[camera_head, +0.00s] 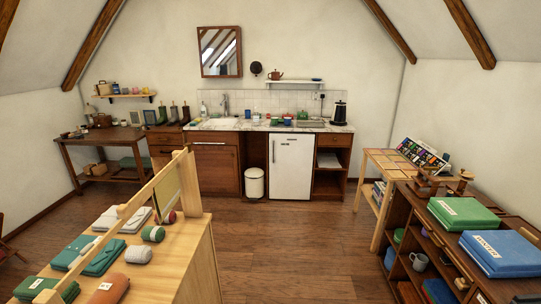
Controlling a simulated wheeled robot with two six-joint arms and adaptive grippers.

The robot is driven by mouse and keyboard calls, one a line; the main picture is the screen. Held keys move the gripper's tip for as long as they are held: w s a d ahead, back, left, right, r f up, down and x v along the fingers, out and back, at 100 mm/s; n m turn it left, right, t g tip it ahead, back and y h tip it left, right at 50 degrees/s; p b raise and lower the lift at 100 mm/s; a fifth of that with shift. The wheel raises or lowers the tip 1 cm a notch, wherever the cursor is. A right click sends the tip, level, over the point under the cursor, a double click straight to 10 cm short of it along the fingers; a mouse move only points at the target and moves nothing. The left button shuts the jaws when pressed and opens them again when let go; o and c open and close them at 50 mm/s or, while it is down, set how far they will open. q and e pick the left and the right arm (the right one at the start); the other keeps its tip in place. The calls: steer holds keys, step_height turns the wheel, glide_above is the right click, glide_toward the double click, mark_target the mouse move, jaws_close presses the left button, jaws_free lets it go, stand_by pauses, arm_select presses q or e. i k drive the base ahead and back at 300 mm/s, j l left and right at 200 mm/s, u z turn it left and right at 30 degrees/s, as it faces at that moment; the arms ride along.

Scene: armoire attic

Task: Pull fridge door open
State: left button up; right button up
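The small white fridge (291,172) stands under the kitchen counter against the far wall. Neither of my grippers shows in the head view.
A white bin (254,183) stands left of the fridge. A wooden craft table (192,255) with yarn and folded cloth fills the left foreground. A workbench (432,222) and light wooden side table (376,181) line the right. The floor (290,245) between is clear.

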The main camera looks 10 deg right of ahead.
mark_target(292, 154)
steer(key=i+l+z, duration=0.35)
steer(key=i, duration=0.75)
steer(key=i+z, duration=0.3)
steer(key=i, duration=1.4)
steer(key=i+l+u, duration=0.15)
steer(key=i, duration=1.05)
steer(key=i+l+u, duration=0.15)
steer(key=i, duration=0.45)
steer(key=i+l, duration=0.2)
steer(key=i, duration=0.35)
steer(key=i+u, duration=0.2)
steer(key=i+l, duration=0.05)
